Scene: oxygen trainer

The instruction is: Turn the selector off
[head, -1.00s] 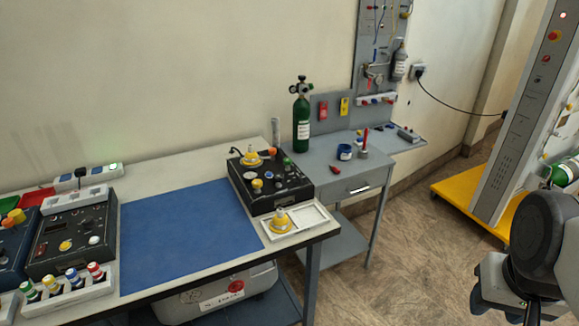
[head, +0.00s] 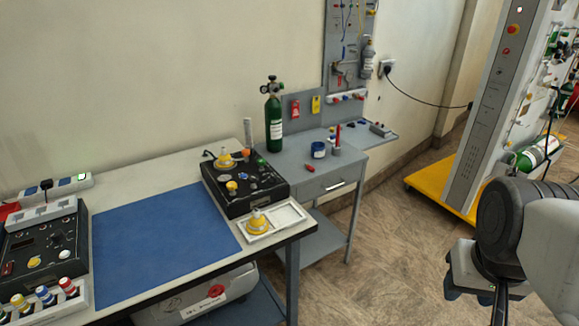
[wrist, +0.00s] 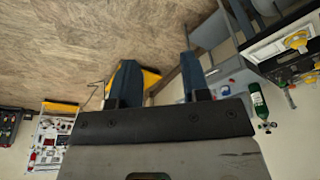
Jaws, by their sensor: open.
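A black control box (head: 244,187) with several knobs and a yellow-topped part stands at the right end of the workbench. A second black control box (head: 42,250) with dials stands at the left. I cannot tell which knob is the selector or how it is set. My gripper (wrist: 158,76) is open and empty in the wrist view, its two dark blue fingers apart over the floor. In the head view my arm is at the lower right, away from both boxes, and the fingertips are not clear. The right box also shows partly in the wrist view (wrist: 292,66).
A blue mat (head: 160,240) lies on the bench. A white tray (head: 288,214) with a yellow-topped part sits at its front right corner. A green cylinder (head: 274,122) stands on the grey side table (head: 312,178). A tall grey cabinet (head: 487,120) stands right; open floor lies between.

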